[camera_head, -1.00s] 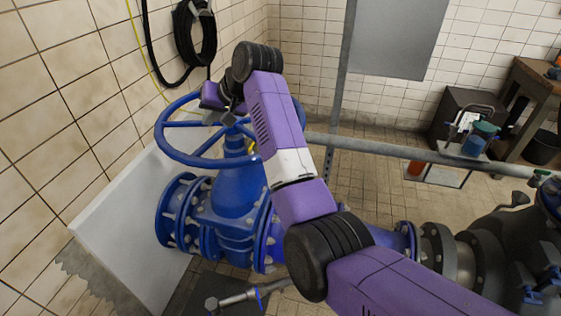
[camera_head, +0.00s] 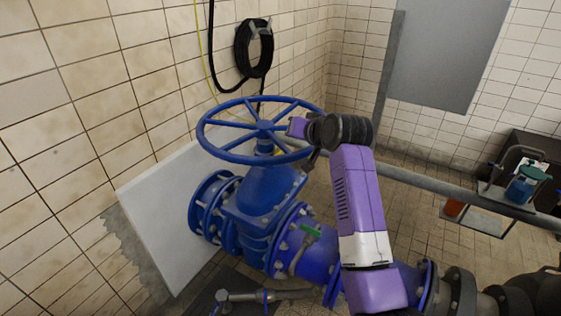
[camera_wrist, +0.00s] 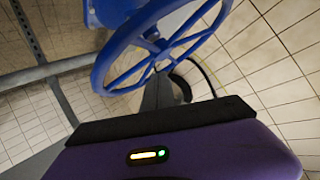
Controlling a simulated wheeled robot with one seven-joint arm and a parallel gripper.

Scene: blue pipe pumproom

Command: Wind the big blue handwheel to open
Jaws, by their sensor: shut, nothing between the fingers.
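The big blue handwheel (camera_head: 213,141) lies roughly level on top of the blue valve body (camera_head: 262,195). Its rim, spokes and hub show almost whole in the head view. In the wrist view the handwheel (camera_wrist: 107,66) fills the upper middle, with its rim and spokes close by. My gripper (camera_head: 309,161) is at the right side of the rim, partly hidden by my wrist. In the wrist view my gripper (camera_wrist: 158,84) shows as dark, shut fingers pointing toward the wheel, with nothing held. I cannot tell whether they touch the rim.
A tiled wall stands close behind the wheel, with a coiled black hose (camera_head: 254,48) hanging on it. A white panel (camera_head: 165,215) leans there. A grey rail (camera_head: 425,182) runs to the right of the wheel. A green-handled lever (camera_head: 305,245) sits on the blue pipe below.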

